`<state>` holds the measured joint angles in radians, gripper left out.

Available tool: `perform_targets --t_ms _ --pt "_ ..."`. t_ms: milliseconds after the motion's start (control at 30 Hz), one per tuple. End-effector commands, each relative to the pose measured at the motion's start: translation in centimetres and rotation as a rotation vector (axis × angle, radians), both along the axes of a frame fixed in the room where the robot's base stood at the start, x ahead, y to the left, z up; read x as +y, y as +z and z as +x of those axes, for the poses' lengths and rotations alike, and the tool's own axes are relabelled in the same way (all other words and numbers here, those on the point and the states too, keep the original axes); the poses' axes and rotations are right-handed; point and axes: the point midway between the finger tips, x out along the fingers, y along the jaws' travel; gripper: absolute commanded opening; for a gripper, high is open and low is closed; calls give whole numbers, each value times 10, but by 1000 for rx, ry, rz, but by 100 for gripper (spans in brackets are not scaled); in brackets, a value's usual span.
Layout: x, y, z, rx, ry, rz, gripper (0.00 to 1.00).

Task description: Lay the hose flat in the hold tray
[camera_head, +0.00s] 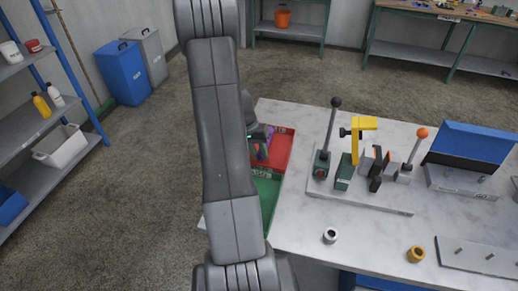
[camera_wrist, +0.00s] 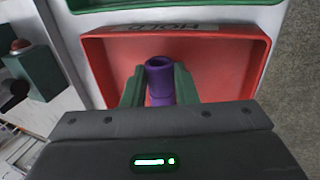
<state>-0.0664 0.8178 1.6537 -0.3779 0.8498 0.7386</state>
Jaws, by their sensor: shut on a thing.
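The purple hose (camera_wrist: 159,82) is a short tube, held between the green fingers of my gripper (camera_wrist: 158,90) in the wrist view. Its open round end faces up toward the camera side, and its lower part is hidden by my gripper. The red hold tray (camera_wrist: 255,85) lies behind and around it, with its "HOLD" label upside down. The hose is over the tray; I cannot tell whether it touches the floor. In the head view the red tray (camera_head: 283,150) is at the table's left edge, partly hidden by my arm, with my gripper (camera_head: 263,143) over it.
A green tray (camera_head: 268,195) sits just in front of the red one. A fixture board (camera_head: 365,195) with upright levers and a yellow clamp (camera_head: 361,125) stands to the right. A grey ring (camera_head: 330,236) and a brass ring (camera_head: 416,254) lie on the marble table.

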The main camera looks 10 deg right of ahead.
Motion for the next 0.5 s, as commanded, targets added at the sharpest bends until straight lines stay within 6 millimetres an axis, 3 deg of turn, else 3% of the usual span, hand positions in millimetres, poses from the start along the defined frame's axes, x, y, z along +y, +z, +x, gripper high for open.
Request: perform_targets --t_ms 467,500 --pt "0 -10 0 -1 0 1 0" --pt "0 -10 0 -2 -1 0 28"
